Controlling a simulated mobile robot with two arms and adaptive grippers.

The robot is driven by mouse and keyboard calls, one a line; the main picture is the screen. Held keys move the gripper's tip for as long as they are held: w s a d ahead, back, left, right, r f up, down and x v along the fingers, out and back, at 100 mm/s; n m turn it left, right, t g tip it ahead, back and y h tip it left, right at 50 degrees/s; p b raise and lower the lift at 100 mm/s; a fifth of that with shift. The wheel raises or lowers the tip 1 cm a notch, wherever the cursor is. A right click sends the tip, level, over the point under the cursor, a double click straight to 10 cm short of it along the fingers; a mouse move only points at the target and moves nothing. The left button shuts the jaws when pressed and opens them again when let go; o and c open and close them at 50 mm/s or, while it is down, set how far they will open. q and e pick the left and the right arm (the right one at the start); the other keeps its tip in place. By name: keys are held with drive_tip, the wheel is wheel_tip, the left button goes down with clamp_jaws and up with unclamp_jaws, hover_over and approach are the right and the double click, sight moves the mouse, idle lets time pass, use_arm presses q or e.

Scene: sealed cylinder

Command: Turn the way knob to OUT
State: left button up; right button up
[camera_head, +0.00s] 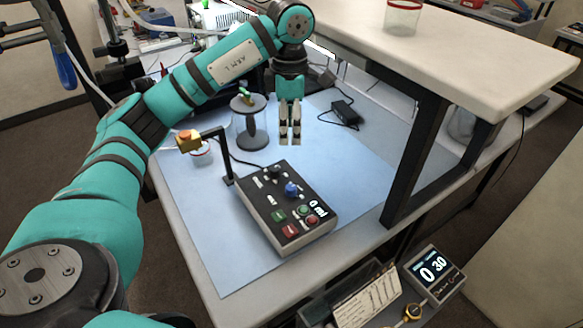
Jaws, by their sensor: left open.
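A grey control box (262,212) lies on the blue mat with its dark panel facing up. The panel carries a blue knob (291,189), a black knob (275,171) at its far end, and green and red buttons nearer its front. The lettering is too small to read, so I cannot tell which knob is the way knob or where it points. My left gripper (290,140) points down beyond the far end of the box, apart from both knobs. Its two fingers are slightly apart with nothing between them. My right gripper is not in view.
A clear cylinder (250,128) with a dark base stands left of my left gripper. A black post (226,160) holding a yellow-orange block (188,140) rises beside the box. A raised white shelf (480,55) on black legs stands to the right. Mat right of the box is clear.

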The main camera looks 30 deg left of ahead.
use_arm(q)
drive_tip(key=s+d+f, duration=0.1)
drive_tip(key=s+d, duration=0.1)
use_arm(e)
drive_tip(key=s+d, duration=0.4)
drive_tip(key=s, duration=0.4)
use_arm(q)
hover_over(291, 187)
wheel_tip(291, 187, down, 7)
drive_tip(key=shift+a+f+p, duration=0.1)
drive_tip(key=shift+p, duration=0.25)
wheel_tip(291, 187, down, 5)
drive_tip(key=shift+s+r+p, duration=0.1)
drive_tip(key=shift+p, duration=0.5)
wheel_tip(291, 187, down, 2)
drive_tip(key=shift+f, duration=0.6)
drive_tip(key=shift+c, duration=0.9)
clamp_jaws()
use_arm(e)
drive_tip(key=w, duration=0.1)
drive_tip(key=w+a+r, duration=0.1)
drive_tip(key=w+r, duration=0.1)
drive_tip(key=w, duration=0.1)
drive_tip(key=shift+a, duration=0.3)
